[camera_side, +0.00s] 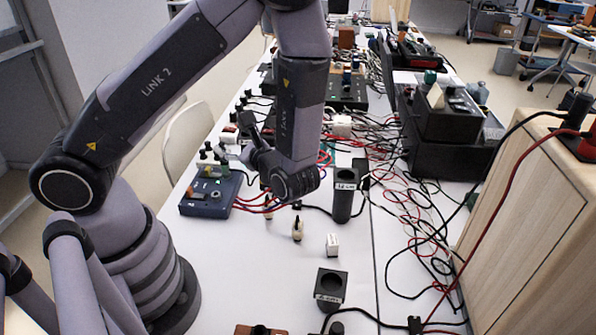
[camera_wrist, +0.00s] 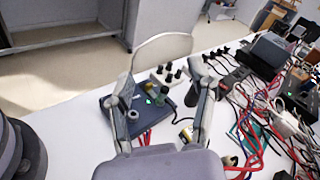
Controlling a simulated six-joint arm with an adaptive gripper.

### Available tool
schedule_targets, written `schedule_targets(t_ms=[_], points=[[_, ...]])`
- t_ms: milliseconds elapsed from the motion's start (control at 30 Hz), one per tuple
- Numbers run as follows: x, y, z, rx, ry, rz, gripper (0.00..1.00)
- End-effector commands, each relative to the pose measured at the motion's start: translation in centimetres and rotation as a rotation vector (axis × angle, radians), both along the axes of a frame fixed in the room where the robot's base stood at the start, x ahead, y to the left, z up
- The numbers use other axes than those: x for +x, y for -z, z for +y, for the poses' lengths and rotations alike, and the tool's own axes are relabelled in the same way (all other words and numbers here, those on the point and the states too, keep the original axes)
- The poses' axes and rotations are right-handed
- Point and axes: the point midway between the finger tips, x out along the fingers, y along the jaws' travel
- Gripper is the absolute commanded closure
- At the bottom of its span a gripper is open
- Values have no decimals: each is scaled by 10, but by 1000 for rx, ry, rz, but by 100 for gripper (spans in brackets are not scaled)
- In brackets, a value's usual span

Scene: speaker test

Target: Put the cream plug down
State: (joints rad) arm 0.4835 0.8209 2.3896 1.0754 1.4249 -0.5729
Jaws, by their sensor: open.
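A cream plug (camera_side: 298,231) with a dark top stands upright on the white table, below and in front of my wrist in the side view. A similar small cream-and-brown piece (camera_side: 268,206) stands just behind it, partly hidden by wires. My gripper (camera_side: 228,143) is raised above the table and points toward the back left, away from the cream plug. In the wrist view my gripper (camera_wrist: 165,92) has its fingers spread wide with nothing held between them. I cannot make out the cream plug in the wrist view.
A blue box with knobs (camera_side: 212,195) sits at the table's left edge, wired in red. Loose cables (camera_side: 405,220) cover the right.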

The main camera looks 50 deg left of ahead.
Motion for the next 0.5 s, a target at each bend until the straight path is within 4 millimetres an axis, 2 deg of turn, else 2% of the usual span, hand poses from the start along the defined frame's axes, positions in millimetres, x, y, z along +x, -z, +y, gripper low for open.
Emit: schedule_targets(t_ms=[100,233,400,500], points=[[16,39,-11,146,217,114,44],[27,87,-25,259,470,220,44],[22,150,-39,333,765,338,44],[16,177,-43,343,884,385,44]])
